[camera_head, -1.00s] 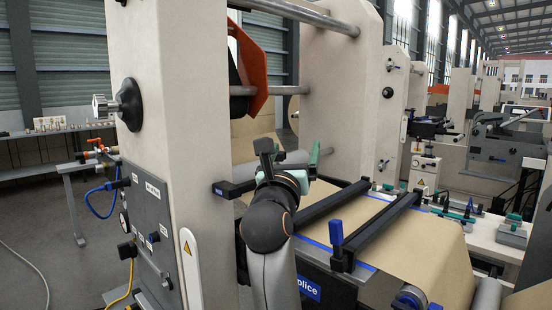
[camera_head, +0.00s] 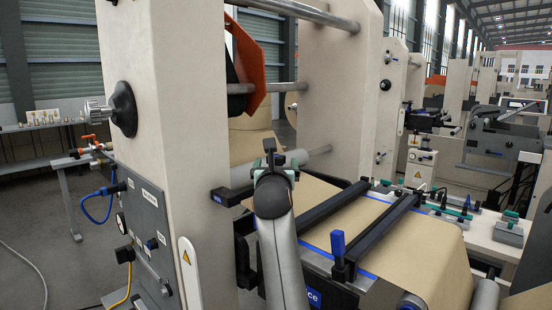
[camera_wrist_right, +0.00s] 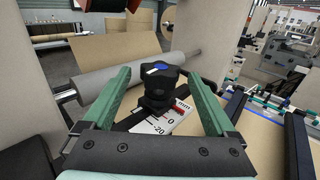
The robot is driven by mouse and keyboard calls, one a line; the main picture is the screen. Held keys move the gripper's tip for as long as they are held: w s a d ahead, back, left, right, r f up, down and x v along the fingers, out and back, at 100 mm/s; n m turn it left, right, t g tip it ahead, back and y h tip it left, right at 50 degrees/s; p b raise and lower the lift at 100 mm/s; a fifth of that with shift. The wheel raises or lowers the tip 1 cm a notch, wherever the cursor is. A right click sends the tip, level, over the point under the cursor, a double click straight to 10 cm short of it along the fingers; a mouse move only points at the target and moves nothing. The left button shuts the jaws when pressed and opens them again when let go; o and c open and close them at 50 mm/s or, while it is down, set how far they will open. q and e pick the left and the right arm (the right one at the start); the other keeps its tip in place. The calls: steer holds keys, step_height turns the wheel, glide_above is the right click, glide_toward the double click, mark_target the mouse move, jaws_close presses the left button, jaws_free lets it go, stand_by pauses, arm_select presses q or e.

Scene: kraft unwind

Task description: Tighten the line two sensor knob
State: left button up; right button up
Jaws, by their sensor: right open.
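A black knob (camera_wrist_right: 157,84) with a blue mark on top stands over a white millimetre scale (camera_wrist_right: 165,117) in the right wrist view. I take it for the sensor knob; no line number is readable on it. My right gripper (camera_wrist_right: 161,75) is open, its two green fingers reaching forward on either side of the knob, with visible gaps to both. In the head view my right gripper (camera_head: 274,168) is at the unwind frame, seen from behind along the forearm, which hides most of the sensor mount. My left gripper is not in view.
A grey roller (camera_wrist_right: 138,74) lies just beyond the knob. The pale machine upright (camera_head: 160,130) stands close on the left. Black splice bars (camera_head: 375,235) and the brown kraft web (camera_head: 425,245) lie to the right. An orange guard (camera_head: 247,70) hangs above.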

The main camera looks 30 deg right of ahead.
steer(key=shift+x, duration=1.25)
steer(key=c, duration=1.4)
steer(key=shift+o, duration=0.2)
steer(key=shift+f, duration=0.1)
steer(key=shift+m+g+h, duration=0.4)
steer(key=shift+h, duration=0.1)
steer(key=shift+m+h+b, duration=0.3)
steer(key=shift+h+b, duration=0.05)
steer(key=shift+h, duration=0.05)
steer(key=shift+s+g, duration=0.1)
steer(key=shift+g, duration=0.2)
